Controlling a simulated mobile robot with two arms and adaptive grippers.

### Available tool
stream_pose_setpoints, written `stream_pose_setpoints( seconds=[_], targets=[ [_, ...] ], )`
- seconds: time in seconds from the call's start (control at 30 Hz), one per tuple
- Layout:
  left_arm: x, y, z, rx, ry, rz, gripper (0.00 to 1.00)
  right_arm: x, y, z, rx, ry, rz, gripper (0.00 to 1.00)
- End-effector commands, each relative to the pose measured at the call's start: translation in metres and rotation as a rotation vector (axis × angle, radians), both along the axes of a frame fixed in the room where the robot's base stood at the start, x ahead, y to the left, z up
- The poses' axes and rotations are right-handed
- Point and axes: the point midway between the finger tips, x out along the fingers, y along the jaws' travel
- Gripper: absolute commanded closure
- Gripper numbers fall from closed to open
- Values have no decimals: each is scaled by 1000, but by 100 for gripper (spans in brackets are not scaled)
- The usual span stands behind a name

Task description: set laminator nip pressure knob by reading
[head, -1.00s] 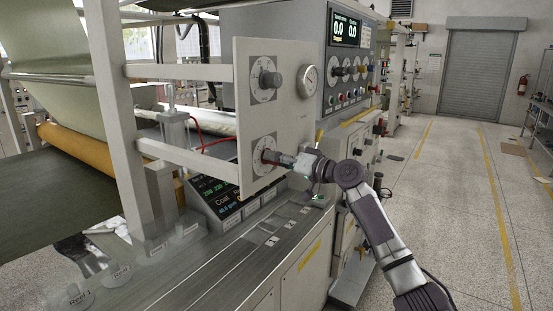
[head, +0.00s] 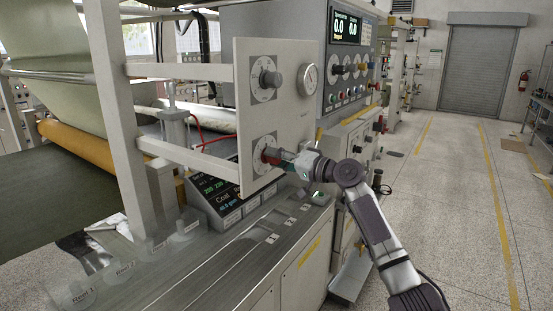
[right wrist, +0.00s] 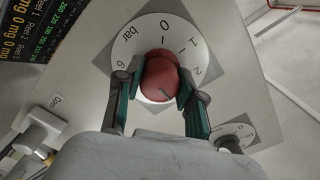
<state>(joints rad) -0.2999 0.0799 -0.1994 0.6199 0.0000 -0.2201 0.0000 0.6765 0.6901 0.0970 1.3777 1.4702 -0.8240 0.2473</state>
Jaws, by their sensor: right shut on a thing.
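The lower knob is red and shows in the right wrist view (right wrist: 160,77), on a round white dial (right wrist: 163,30) marked 0, 1, 2, 6 and "bar". A short dark line shows on the knob's face. My right gripper (right wrist: 162,85) has one green-padded finger on each side of the knob and is shut on it. In the head view the gripper (head: 279,158) reaches the lower dial (head: 257,147) from the right. The upper dial with its grey knob (head: 270,79) sits above, and a round gauge (head: 308,79) beside it; I cannot read its needle. My left gripper is out of view.
A console display (head: 346,28) reads 0.0 and 0.0. The pale upright panel (head: 295,121) carries the dials. A tilted screen (head: 222,192) lies below it. A grey machine bed (head: 232,250) runs along the front. Open floor (head: 455,220) lies to the right.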

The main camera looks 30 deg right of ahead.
Motion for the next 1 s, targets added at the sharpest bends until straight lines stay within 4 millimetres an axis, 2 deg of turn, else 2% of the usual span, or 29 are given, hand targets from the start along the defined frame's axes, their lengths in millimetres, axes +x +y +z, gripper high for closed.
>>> stream_pose_setpoints(
  seconds=[0.1,0.13,0.27,0.3,0.67,0.77,1.0],
  targets=[
    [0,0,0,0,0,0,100,0,-1,0,-1,-1,-2,96],
    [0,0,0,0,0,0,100,0,-1,1,-1,-1,-2,60],
    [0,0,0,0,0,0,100,0,-1,0,-1,-1,-2,38],
    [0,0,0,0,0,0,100,0,0,0,-1,-1,-2,36],
    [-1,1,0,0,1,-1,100,-4,-2,0,-2,-1,-1,36],
    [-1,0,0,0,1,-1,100,-16,-8,-1,-2,0,-3,36],
    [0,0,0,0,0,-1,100,-63,-27,-2,-3,2,-2,36]
  ],
)
